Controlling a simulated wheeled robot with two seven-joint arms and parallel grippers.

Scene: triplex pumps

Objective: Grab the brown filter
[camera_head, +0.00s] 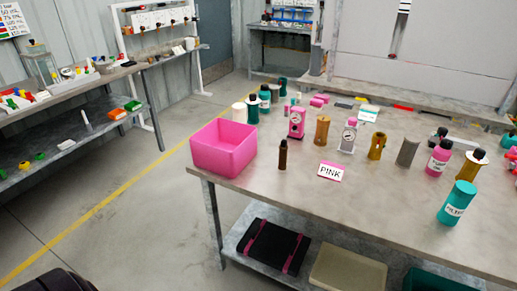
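Several brownish upright items stand on the grey table (255,178), and I cannot tell for certain which is the brown filter. A slim dark-brown bottle-like piece (283,157) stands near the front edge, right of the pink bin. A copper-brown cylinder (322,129) stands farther back, between two small gauge-bearing units. A golden-brown cylinder (377,147) stands right of them, next to a grey-brown, slightly tilted-looking cylinder (408,152). Neither of my grippers shows in the head view.
A pink open bin (223,147) sits at the table's left corner. A PINK sign (331,171), a labelled teal bottle (457,203) and a pink bottle (439,157) stand on the table. A lower shelf holds a black case (271,247). Floor on the left is clear.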

